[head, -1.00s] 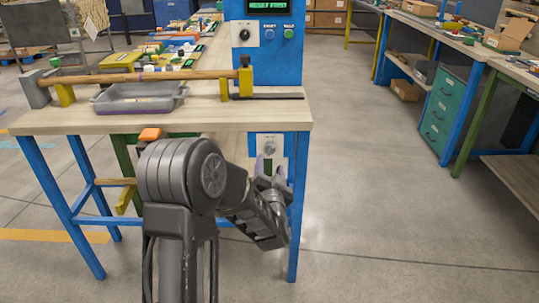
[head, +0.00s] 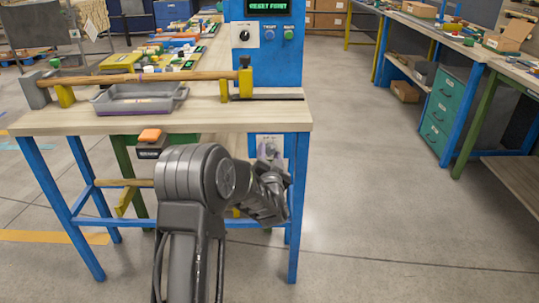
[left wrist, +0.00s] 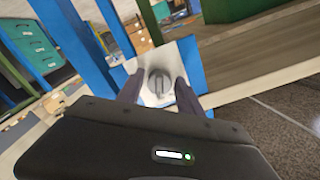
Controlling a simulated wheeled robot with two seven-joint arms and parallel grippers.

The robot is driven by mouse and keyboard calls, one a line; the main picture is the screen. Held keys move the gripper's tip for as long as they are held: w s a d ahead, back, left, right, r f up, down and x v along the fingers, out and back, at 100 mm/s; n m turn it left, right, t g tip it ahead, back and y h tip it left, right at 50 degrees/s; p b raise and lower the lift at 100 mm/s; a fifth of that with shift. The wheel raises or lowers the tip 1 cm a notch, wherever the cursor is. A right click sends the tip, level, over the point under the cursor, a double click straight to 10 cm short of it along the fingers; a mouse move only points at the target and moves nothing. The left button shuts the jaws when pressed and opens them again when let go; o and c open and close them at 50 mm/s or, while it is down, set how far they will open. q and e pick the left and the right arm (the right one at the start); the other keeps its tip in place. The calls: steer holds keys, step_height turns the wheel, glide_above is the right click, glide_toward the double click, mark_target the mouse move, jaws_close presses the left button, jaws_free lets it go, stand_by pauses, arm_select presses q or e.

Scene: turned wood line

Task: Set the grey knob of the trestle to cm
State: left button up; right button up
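The grey knob (left wrist: 158,83) sits on a white plate (left wrist: 183,52) in the left wrist view. The plate is on a blue panel below the bench top; it shows in the head view (head: 262,139), where my gripper covers the knob. My left gripper (left wrist: 158,95) is open, with one dark finger on each side of the knob in the picture. I cannot tell whether they touch it. Any scale marks on the plate are too small to read. My left gripper also shows blurred against the plate in the head view (head: 269,152). My right gripper is not in view.
The bench (head: 70,122) carries a grey tray (head: 140,105) and a wooden rod on yellow supports. A blue cabinet (head: 284,70) with a larger dial and lit display stands above. An orange button box (head: 149,144) hangs under the front edge. The floor at right is clear.

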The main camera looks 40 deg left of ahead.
arm_select(q)
jaws_close()
stand_by(0.5)
steer(key=n+b, duration=0.2)
steer(key=b, duration=0.1)
steer(key=shift+d+f+n+b, duration=0.1)
steer(key=shift+f+n+b, duration=0.1)
steer(key=shift+n+b, duration=0.15)
steer(key=n+b, duration=0.5)
steer(key=shift+w+r+n+b, duration=0.15)
steer(key=shift+n+b, duration=0.2)
steer(key=shift+n, duration=0.3)
